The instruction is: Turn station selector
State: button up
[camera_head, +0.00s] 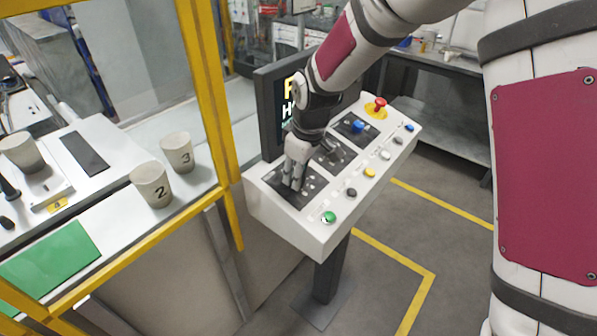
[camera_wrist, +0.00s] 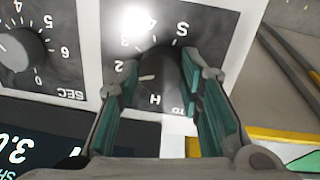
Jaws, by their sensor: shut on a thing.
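The station selector (camera_wrist: 163,72) is a dark knob on a black plate with white marks, among them S, 3, 2 and H, seen upside down in the wrist view. My gripper (camera_wrist: 168,82) has its green-padded fingers on either side of the knob and is shut on it. In the head view my gripper (camera_head: 294,178) points down at the left black plate of the white control console (camera_head: 318,232). There my fingers hide the selector. Which mark the knob points at is not clear.
A second dial (camera_wrist: 18,50), marked SEC, sits beside the selector plate. The console also has a green button (camera_head: 328,217), a blue knob (camera_head: 357,126) and a red emergency button (camera_head: 379,104). A dark screen (camera_head: 268,120) stands behind. A yellow frame post (camera_head: 207,90) stands left.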

jog(key=m, duration=0.4)
jog(key=shift+g, duration=0.3)
jog(key=m, duration=0.5)
jog(key=m+p, duration=0.1)
jog(key=m, duration=0.3)
jog(key=shift+d+m+g, duration=0.1)
jog(key=shift+m+g, duration=0.2)
jog(key=shift+m, duration=1.8)
jog(key=shift+w+y, duration=0.1)
jog(key=shift+y, duration=0.2)
jog(key=o, duration=1.2)
jog(key=shift+c, duration=0.2)
